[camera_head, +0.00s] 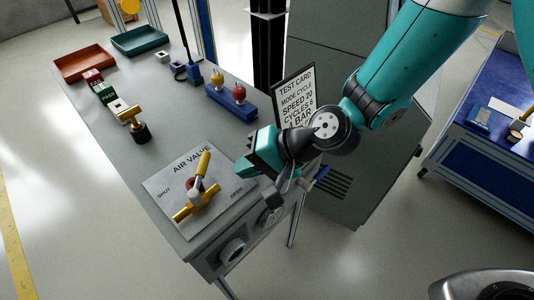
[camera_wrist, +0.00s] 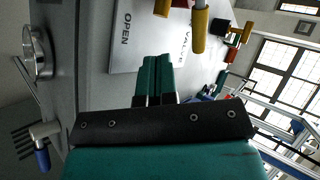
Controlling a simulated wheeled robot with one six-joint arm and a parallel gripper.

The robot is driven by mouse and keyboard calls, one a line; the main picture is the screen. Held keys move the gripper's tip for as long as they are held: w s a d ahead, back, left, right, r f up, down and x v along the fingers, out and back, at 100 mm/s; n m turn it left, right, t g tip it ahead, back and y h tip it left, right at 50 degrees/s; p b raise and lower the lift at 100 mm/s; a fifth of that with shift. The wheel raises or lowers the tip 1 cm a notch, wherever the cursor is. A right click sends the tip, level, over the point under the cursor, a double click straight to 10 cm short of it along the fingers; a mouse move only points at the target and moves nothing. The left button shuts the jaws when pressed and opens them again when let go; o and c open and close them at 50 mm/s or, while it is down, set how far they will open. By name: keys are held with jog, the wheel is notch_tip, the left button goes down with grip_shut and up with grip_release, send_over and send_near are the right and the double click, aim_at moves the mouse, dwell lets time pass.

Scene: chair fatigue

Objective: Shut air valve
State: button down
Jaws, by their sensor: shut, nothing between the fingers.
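The air valve (camera_head: 194,192) sits on a pale plate (camera_head: 222,207) at the near end of the grey bench, marked SHUT at left and OPEN at right. Its yellow-gripped lever (camera_head: 203,164) leans up and slightly right, toward the AIR VALVE lettering and between the two marks. A yellow pipe piece (camera_head: 181,215) crosses below it. My gripper (camera_head: 241,168) is shut and empty, to the right of the lever and apart from it. In the wrist view my closed fingertips (camera_wrist: 156,61) are over the OPEN side of the plate, with the lever grip (camera_wrist: 200,27) beyond them to the upper right.
A yellow-topped black fitting (camera_head: 138,127), small blocks (camera_head: 103,92) and red and green trays (camera_head: 84,64) stand farther back. A blue block with red and yellow knobs (camera_head: 232,101) and a test card (camera_head: 296,92) stand behind. The bench left of the valve is clear.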

aim_at(206, 157)
jog(key=a+p, duration=0.1)
jog(key=a, duration=0.3)
jog(key=shift+a+r, duration=0.15)
jog(key=shift+a, duration=0.1)
jog(key=shift+w+a, duration=0.1)
jog(key=shift+w+a+n+g, duration=0.2)
jog(key=shift+a+n+g, duration=0.15)
jog(key=shift+n+g, duration=0.35)
jog(key=shift+w+a+p, duration=0.15)
jog(key=shift+a, duration=0.6)
jog(key=shift+w+a+p, duration=0.1)
jog(key=shift+a+p, duration=0.05)
jog(key=shift+a, duration=0.55)
jog(key=shift+s+a, duration=0.15)
jog(key=shift+a, duration=1.15)
jog(key=shift+s+a, duration=0.1)
jog(key=shift+a, duration=0.05)
jog(key=shift+s+a+r, duration=0.1)
jog(key=shift+s+a, duration=0.05)
jog(key=shift+a, duration=0.05)
